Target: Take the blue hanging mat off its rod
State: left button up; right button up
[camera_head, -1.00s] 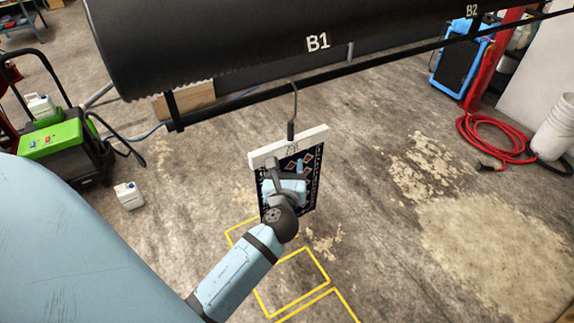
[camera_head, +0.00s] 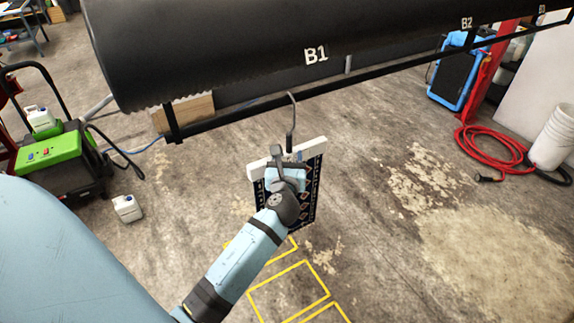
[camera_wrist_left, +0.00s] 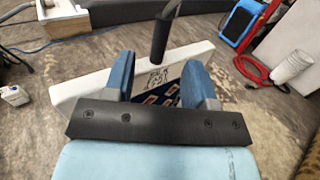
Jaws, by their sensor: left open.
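The blue mat (camera_head: 310,180) with a dark blue, red and white pattern hangs below a white bar (camera_head: 314,146), which hangs from a grey hook (camera_head: 291,120) on the thin black rod (camera_head: 330,85). My left gripper (camera_head: 285,160) is in front of the mat's upper part and covers its middle. In the left wrist view the two blue fingers (camera_wrist_left: 160,78) are apart. The white bar (camera_wrist_left: 72,92) and the hook's dark stem (camera_wrist_left: 161,38) show beyond them. I cannot tell whether the fingers touch the bar. My right gripper is not in view.
A large black roller (camera_head: 220,50) marked B1 runs above the rod. A green machine (camera_head: 55,150) and a white jug (camera_head: 127,208) stand at the left. A red hose (camera_head: 490,150) lies at the right. Yellow lines (camera_head: 290,290) mark the floor.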

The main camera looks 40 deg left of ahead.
aim_at(289, 144)
pick_arm(q)
jog(key=shift+x, duration=1.75)
jog(key=shift+p+x, duration=0.45)
jog(key=shift+x, duration=1)
grip_shut()
jog(key=shift+r, duration=0.15)
